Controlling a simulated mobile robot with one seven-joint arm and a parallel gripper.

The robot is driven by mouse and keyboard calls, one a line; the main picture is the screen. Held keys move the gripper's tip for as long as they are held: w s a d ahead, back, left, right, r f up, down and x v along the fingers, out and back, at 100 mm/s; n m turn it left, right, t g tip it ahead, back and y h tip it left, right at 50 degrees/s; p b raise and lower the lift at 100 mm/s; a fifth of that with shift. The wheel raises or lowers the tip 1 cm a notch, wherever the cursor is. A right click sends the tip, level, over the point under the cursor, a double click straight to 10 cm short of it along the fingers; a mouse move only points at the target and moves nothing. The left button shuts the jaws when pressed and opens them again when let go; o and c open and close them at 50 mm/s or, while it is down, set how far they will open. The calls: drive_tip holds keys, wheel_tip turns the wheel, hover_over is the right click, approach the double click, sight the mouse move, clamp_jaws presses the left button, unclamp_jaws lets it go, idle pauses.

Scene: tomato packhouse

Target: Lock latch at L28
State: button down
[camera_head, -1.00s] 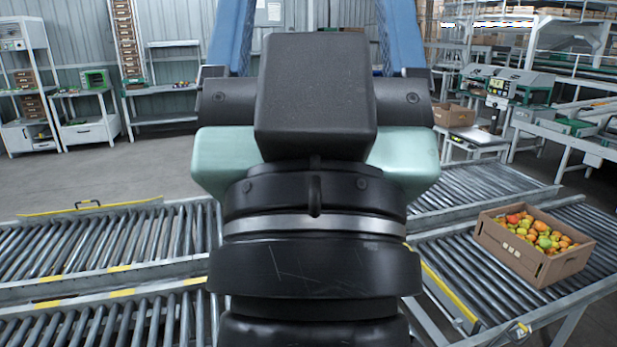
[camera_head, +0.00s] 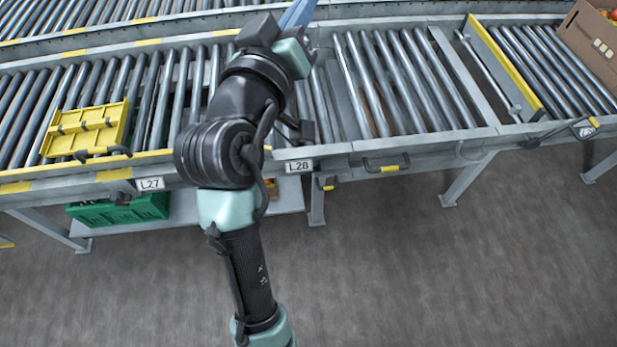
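The L28 label (camera_head: 299,166) is on the front rail of the near roller conveyor, just right of my arm. A dark fitting (camera_head: 298,130) sits above the label, partly hidden by my arm. A small yellow-and-black handle (camera_head: 327,183) hangs below and right of the label. I cannot tell which of these is the latch or what state it is in. My arm crosses the conveyor left of the label. Blue parts at its far end (camera_head: 298,13) are cut by the top edge; the fingertips are not clearly visible.
A yellow-and-black handle (camera_head: 387,166) is on the front rail to the right. A yellow plate (camera_head: 88,130) and the L27 label (camera_head: 150,184) are at left, above a green crate (camera_head: 115,209). A cardboard box (camera_head: 590,45) stands at upper right. The floor in front is clear.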

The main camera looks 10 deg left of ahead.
drive_tip(key=s+a+f+n+g+h+b, duration=0.1)
drive_tip(key=f+b, duration=0.6)
drive_tip(key=f, duration=1)
drive_tip(key=s+a+f+n+g+h+b, duration=0.1)
drive_tip(key=s+a+f+n+b, duration=0.2)
drive_tip(key=f, duration=1.4)
drive_tip(key=s+a+f+n+h+b, duration=0.1)
drive_tip(key=s+f+n+b, duration=0.4)
drive_tip(key=f+b, duration=0.8)
wheel_tip(320, 180, down, 5)
drive_tip(key=shift+s+a+r+g, duration=0.15)
drive_tip(key=shift+a+g, duration=0.25)
drive_tip(key=shift+a, duration=0.5)
drive_tip(key=d+b+x, duration=0.1)
drive_tip(key=b+x, duration=0.2)
drive_tip(key=x, duration=0.3)
drive_tip(key=s+d+b+x, duration=0.1)
drive_tip(key=b+x, duration=0.2)
drive_tip(key=x, duration=0.4)
drive_tip(key=shift+d, duration=0.35)
